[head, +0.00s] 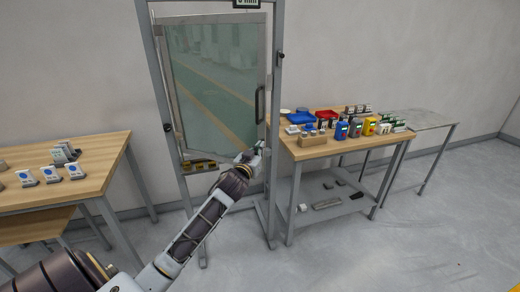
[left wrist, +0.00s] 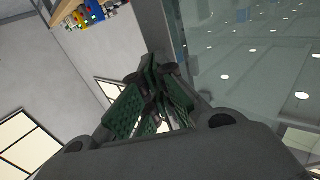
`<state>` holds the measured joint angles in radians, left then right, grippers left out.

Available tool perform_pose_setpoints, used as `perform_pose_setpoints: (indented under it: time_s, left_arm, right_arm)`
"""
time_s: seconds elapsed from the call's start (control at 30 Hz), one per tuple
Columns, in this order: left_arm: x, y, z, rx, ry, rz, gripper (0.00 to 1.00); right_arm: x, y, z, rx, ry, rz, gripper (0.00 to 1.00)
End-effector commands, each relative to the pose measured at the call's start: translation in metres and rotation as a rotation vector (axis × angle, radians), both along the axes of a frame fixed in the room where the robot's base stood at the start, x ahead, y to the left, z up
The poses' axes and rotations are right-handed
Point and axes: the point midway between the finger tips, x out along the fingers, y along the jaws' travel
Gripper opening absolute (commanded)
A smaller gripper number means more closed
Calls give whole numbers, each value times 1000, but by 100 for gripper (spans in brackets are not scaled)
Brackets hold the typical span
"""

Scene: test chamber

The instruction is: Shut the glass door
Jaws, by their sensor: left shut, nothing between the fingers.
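The glass door (head: 215,85) stands in a grey metal frame (head: 277,60). It has a pale edge and a dark upright handle (head: 259,104) near its right side. The door sits at a slight angle to the frame; how wide the gap is I cannot tell. My left gripper (head: 254,157) is shut and empty at the door's lower right corner, below the handle. In the left wrist view its green-padded fingers (left wrist: 154,92) are together beside the grey door edge, with the reflecting glass (left wrist: 250,65) to the right. Contact is unclear. My right gripper is out of view.
A wooden workbench (head: 300,153) with colored bins and small devices stands close to the right of the frame. Another wooden table (head: 105,150) with small labelled items is at the left. A bare grey table (head: 425,120) is further right. The floor in front is clear.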

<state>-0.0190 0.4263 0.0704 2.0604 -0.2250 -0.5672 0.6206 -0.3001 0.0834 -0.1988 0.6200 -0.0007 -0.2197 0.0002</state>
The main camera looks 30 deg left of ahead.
Motion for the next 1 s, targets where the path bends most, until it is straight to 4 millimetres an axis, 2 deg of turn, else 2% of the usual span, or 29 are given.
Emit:
perform_pose_setpoints:
  time_s: [0.37,0.77,1.0]
  left_arm:
    - [6,1,0,0,0,0,0]
    - [8,2,0,0,0,5,0]
    - [18,3,-1,-1,-1,25,0]
  right_arm:
    - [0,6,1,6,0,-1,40]
    - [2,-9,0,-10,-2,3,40]
    - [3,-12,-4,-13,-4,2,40]
